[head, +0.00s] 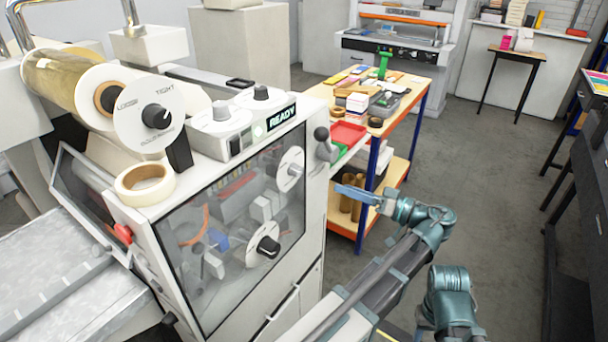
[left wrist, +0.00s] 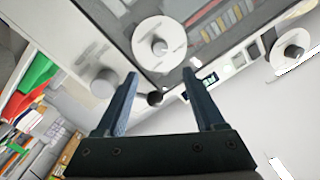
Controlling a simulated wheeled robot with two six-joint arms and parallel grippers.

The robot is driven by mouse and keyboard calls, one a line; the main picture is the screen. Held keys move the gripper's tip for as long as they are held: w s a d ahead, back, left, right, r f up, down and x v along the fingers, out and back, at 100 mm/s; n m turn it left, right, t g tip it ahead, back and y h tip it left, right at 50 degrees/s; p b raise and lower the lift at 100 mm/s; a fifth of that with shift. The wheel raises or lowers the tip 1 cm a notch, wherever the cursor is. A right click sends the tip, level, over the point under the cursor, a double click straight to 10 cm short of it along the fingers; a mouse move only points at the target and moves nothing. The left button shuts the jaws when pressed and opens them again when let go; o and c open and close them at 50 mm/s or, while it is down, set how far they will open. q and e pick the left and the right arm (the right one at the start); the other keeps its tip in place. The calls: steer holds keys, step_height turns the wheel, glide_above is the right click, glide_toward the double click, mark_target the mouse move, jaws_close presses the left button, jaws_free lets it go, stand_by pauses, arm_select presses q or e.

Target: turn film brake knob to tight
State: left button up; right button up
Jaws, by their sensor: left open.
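The film brake knob (head: 156,117) is black, on a white dial marked LOOSE at upper left and TIGHT at upper right. It sits beside the film roll on top of the machine. I cannot tell clearly where its pointer stands. A dark knob on a white disc, which looks like it, shows at the right of the left wrist view (left wrist: 292,51). My left gripper (head: 350,191) is right of the machine, well apart from the knob. Its two blue fingers (left wrist: 160,100) are open and empty in the left wrist view. My right gripper does not show.
The machine's window has a small dial (head: 291,169) and a black knob (head: 268,247). A ball-ended lever (head: 322,134), a READY display (head: 282,117) and a tape roll (head: 145,184) are nearby. A cluttered wooden table (head: 415,90) stands behind. Grey floor is clear at right.

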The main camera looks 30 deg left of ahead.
mark_target(300, 173)
arm_select(q)
steer(key=a, duration=1.3)
steer(key=shift+w+a, duration=0.2)
steer(key=shift+w, duration=0.05)
jaws_close()
